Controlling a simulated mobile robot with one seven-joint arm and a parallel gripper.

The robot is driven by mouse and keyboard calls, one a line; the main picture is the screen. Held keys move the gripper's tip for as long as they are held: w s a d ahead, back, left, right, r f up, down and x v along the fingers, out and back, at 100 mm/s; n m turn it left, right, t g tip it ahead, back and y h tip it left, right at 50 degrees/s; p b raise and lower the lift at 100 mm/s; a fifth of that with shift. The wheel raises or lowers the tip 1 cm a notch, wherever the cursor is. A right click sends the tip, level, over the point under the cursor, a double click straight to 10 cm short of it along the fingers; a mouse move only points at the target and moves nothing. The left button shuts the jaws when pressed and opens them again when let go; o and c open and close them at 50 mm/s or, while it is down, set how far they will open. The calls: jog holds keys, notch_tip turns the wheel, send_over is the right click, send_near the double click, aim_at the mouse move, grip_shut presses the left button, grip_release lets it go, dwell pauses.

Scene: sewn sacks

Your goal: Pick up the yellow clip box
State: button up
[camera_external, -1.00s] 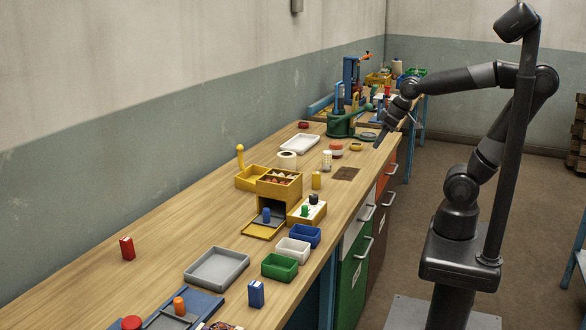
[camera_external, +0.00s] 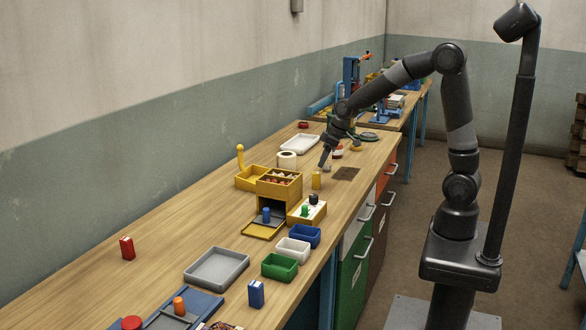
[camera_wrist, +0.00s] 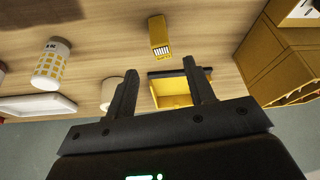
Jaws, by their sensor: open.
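The yellow clip box (camera_external: 317,180) stands upright on the wooden bench, right of the yellow cabinet. In the wrist view the clip box (camera_wrist: 159,33) is near the top middle, with a dark-and-pale striped pattern on its end. My gripper (camera_external: 323,165) is just above and beside the box in the outside view, angled down. In the wrist view my gripper (camera_wrist: 161,65) has its two fingers spread, with nothing between them. The box lies beyond the fingertips, roughly centred on the gap, and I see no contact.
The yellow cabinet (camera_external: 279,188) stands left of the box, with a yellow open bin (camera_external: 250,182) behind it. A white jar with yellow squares (camera_wrist: 52,65) is on the other side. A white roll (camera_external: 287,160) and white tray (camera_external: 300,145) are farther back. A dark patch (camera_external: 346,174) lies right.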

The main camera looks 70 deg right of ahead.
aim_at(314, 188)
jog(key=x, duration=1)
jog(key=shift+s+a, duration=0.1)
jog(key=shift+s, duration=0.1)
jog(key=shift+c, duration=0.2)
jog(key=c, duration=1)
jog(key=shift+r, duration=0.1)
